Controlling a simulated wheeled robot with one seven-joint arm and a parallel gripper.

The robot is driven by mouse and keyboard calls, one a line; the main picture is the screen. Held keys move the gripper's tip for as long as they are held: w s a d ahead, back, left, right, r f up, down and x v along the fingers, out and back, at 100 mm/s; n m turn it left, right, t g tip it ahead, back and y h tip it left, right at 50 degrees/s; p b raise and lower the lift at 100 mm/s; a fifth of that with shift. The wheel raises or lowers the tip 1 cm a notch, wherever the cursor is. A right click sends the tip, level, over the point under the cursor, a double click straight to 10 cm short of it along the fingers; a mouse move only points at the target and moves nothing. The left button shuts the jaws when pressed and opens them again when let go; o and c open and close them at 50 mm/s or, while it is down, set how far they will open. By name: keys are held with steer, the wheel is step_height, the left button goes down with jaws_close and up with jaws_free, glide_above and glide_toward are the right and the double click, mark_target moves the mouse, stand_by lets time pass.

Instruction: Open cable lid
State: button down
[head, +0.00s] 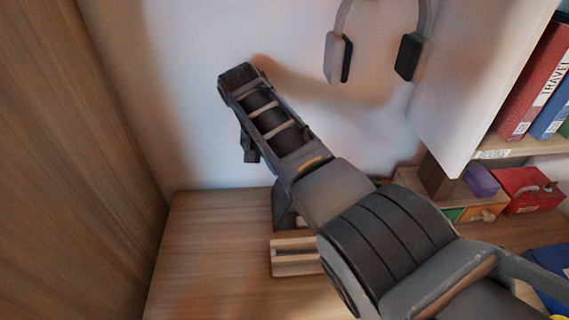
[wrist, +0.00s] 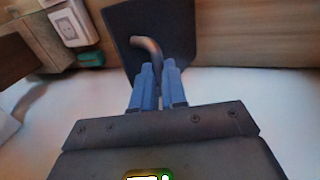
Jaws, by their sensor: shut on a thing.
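The cable lid is a dark flat panel (wrist: 178,25) in the wrist view, with a curved brownish handle (wrist: 148,44) in front of it. My gripper (wrist: 158,68) has its blue fingers close together on the lower end of this handle. In the head view, a dark panel (head: 284,213), which looks like the lid, stands tilted up from the desk near the back wall. My arm covers part of it. The fingers and handle are mostly hidden behind my arm there.
A wooden slotted tray (head: 293,259) lies on the desk (head: 205,240) below the arm. Headphones (head: 410,55) hang on the wall. A red box (head: 522,190) and small drawers stand at right, under a shelf with books (head: 535,85). The desk's left part is clear.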

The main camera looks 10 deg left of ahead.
steer(key=shift+s+f, duration=0.35)
steer(key=shift+f, duration=0.25)
steer(key=c, duration=1.5)
jaws_free()
steer(key=shift+c, duration=0.2)
steer(key=o, duration=0.4)
steer(key=shift+w+r, duration=0.15)
steer(key=shift+b+v, duration=0.3)
steer(key=shift+v, duration=3.65)
steer(key=shift+a, duration=0.1)
